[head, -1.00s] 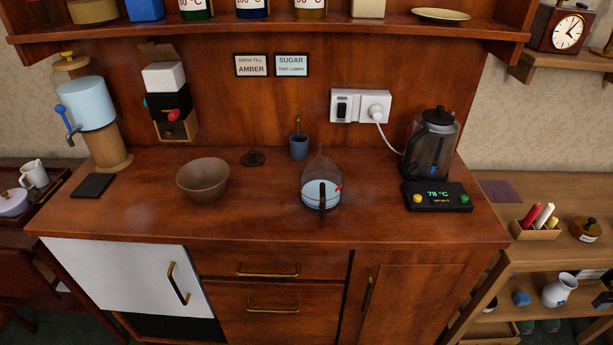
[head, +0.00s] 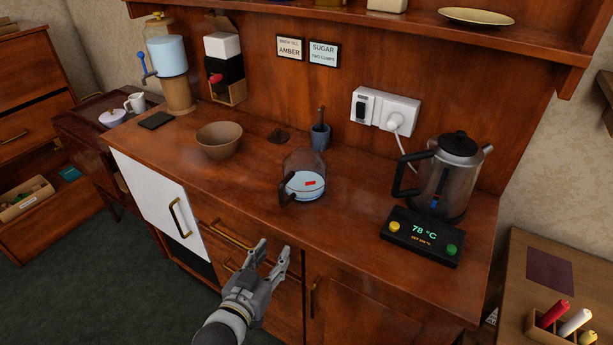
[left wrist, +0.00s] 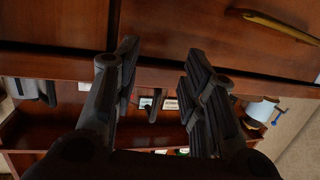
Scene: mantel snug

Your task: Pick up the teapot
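A clear glass pot (head: 304,178) with a dark handle and pale blue contents stands upright on the wooden counter; I take it for the teapot. Its handle faces the counter's front edge. My left gripper (head: 268,257) is open and empty, in front of the drawers and below the counter edge, apart from the pot. In the left wrist view the open fingers (left wrist: 160,72) show nothing between them in their grasp. I cannot make out the glass pot clearly there. My right gripper is not in view.
A glass kettle (head: 447,180) stands behind a control base (head: 421,237) reading 78 °C, right of the pot. The counter's front (head: 345,225) is clear.

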